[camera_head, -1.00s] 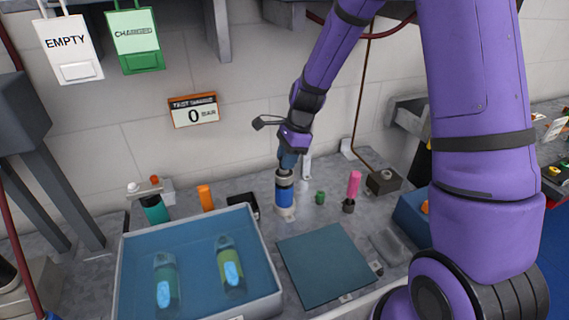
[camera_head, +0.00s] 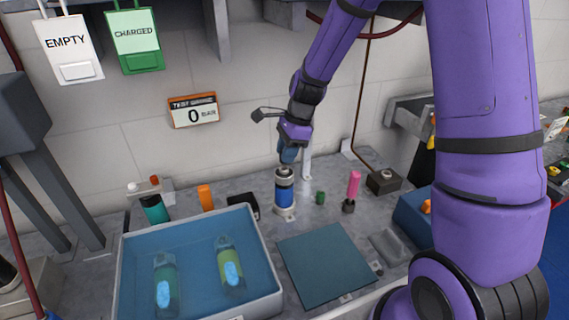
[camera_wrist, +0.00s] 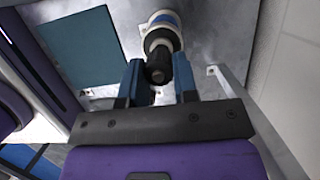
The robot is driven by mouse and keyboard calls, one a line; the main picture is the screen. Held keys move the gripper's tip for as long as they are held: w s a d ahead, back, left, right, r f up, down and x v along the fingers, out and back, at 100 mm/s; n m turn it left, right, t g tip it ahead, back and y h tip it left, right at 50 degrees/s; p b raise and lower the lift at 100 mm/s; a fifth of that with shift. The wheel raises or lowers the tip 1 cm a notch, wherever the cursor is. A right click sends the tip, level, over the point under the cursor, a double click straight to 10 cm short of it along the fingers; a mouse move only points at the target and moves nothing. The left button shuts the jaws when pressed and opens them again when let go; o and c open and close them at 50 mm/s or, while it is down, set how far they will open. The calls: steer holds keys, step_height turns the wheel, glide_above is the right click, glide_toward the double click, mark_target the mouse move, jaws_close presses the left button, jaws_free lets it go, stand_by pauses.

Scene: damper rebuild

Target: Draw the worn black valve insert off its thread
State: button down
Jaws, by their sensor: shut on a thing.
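The blue damper cylinder (camera_head: 284,192) stands upright on the bench in a pale holder, with a dark opening at its top. My gripper (camera_head: 287,158) is just above it, pointing down, with a small gap between the blue fingers and the cylinder top. In the wrist view the black valve insert (camera_wrist: 157,70) is between my gripper's two blue fingers (camera_wrist: 157,84), and they are shut on it. The cylinder's top rim (camera_wrist: 160,38) shows behind the insert. The fingers hide the insert in the head view, so I cannot see its lower end there.
A water tank (camera_head: 197,308) with two bottles stands front left. A teal mat (camera_head: 325,262) lies to its right. A pink-handled tool (camera_head: 354,185), a green cap (camera_head: 320,198) and an orange block (camera_head: 205,197) stand near the cylinder.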

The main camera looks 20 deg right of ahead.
steer(key=shift+r, duration=0.1)
steer(key=shift+r, duration=1.95)
steer(key=shift+f, duration=0.1)
